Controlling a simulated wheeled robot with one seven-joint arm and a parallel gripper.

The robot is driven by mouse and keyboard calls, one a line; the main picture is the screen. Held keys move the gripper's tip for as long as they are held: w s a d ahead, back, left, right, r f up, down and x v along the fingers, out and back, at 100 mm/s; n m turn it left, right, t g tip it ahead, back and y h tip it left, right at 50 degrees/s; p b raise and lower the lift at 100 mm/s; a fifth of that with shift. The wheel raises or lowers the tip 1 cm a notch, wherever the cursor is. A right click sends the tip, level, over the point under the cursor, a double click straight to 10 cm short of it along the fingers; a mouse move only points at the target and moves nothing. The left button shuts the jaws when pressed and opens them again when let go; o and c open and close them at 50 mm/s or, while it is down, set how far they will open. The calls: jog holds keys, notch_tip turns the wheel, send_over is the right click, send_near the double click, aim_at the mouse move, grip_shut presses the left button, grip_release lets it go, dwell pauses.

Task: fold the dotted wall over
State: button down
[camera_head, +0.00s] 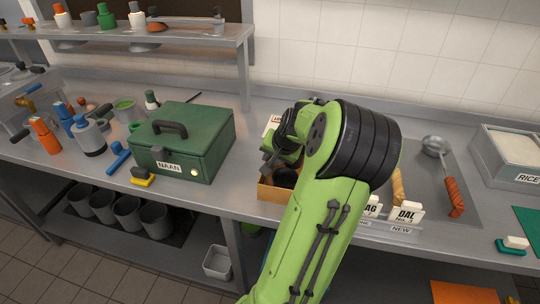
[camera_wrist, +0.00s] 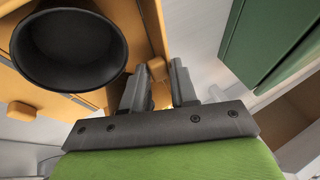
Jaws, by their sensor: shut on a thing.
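An open orange-tan box (camera_head: 272,191) stands on the steel counter, mostly hidden behind my arm in the head view. In the wrist view, one tan wall of the box (camera_wrist: 160,95) runs up between the two fingers of my gripper (camera_wrist: 158,82). A small tan block (camera_wrist: 157,68) sits at the wall near the fingertips. My gripper, also at the box in the head view (camera_head: 271,160), is shut on this wall. I see no dots on the part that shows, so I cannot tell its marking. A black round pot (camera_wrist: 68,48) stands in the box beside the wall.
A green NAAN case (camera_head: 185,140) stands close left of the box; its side shows in the wrist view (camera_wrist: 268,42). A label rack with a DAL card (camera_head: 406,213), a ladle (camera_head: 440,160) and a RICE tub (camera_head: 505,155) are to the right. Bottles crowd the left counter.

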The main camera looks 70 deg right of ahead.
jog(key=c, duration=0.9)
grip_release()
jog(key=shift+c, duration=0.2)
jog(key=shift+w, duration=0.1)
jog(key=shift+w+a+r+g, duration=0.1)
jog(key=shift+w+a+g, duration=0.05)
jog(key=shift+w+g, duration=0.75)
jog(key=shift+w+a+r+n+g+h+p, duration=0.15)
jog(key=shift+w+n+g+p, duration=0.1)
jog(key=shift+w+g, duration=0.25)
jog(key=shift+w+a+n+g+h+p, duration=0.15)
jog(key=shift+w+n+g+p, duration=0.15)
jog(key=shift+g, duration=0.3)
jog(key=p+v, duration=0.3)
jog(key=v, duration=1.2)
jog(key=shift+s+r, duration=0.1)
jog(key=shift+s, duration=0.05)
